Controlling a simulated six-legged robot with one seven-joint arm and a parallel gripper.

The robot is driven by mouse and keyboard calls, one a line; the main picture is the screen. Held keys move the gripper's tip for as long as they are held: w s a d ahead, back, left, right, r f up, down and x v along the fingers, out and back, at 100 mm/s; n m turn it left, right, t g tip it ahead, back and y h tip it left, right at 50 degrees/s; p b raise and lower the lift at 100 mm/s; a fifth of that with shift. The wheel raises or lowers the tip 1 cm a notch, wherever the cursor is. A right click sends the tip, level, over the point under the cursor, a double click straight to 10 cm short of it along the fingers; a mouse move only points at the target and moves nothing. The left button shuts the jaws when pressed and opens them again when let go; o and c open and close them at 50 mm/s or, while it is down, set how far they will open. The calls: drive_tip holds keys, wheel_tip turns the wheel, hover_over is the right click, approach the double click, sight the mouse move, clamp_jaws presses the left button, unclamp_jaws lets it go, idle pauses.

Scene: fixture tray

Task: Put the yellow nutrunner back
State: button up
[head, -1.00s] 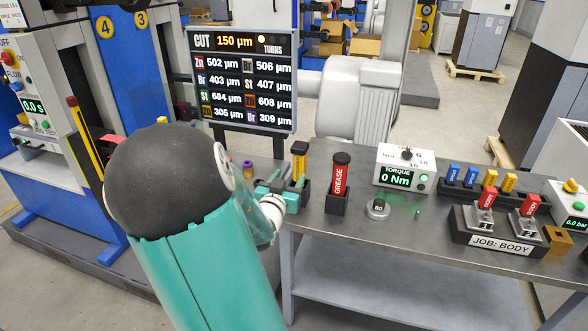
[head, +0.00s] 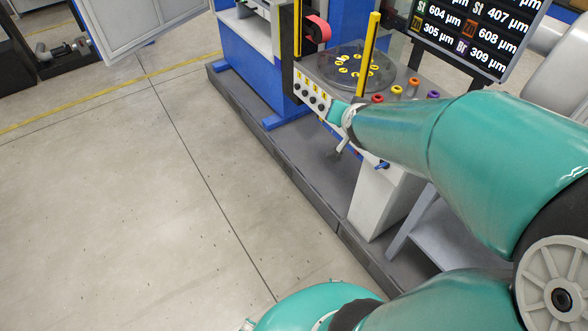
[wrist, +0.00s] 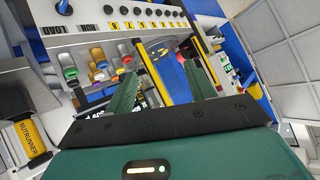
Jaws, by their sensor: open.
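The yellow nutrunner (wrist: 29,141) shows at the left edge of the wrist view, with a yellow body lettered NUTRUNNER and a black part above it in the picture. It lies well to the left of my fingers and apart from them. I do not see it in the head view. My gripper (wrist: 163,72) is open, its two green fingers spread with nothing held between them. In the head view my gripper (head: 337,111) is at the end of the outstretched arm, in front of the machine's button panel. Its fingers are too small there to make out.
A round plate with yellow marks (head: 349,68), a yellow post (head: 369,52) and several coloured pieces, one of them purple (head: 433,94), stand on the machine beside my gripper. A measurement screen (head: 475,30) is at upper right. The floor (head: 130,210) at left is clear.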

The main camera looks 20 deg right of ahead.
drive_tip(key=s+a+r+n+y, duration=0.3)
drive_tip(key=a+n+y, duration=0.1)
drive_tip(key=a, duration=0.8)
drive_tip(key=s+a+r+n+g, duration=0.2)
drive_tip(key=s+a+n+g, duration=0.2)
drive_tip(key=s+a, duration=0.4)
drive_tip(key=s, duration=0.3)
drive_tip(key=shift+s+a+r+n+g+y, duration=0.2)
drive_tip(key=shift+s+a+n+g+y, duration=0.1)
drive_tip(key=shift+n, duration=0.1)
drive_tip(key=c, duration=0.4)
drive_tip(key=shift+d, duration=0.1)
drive_tip(key=shift+d, duration=0.1)
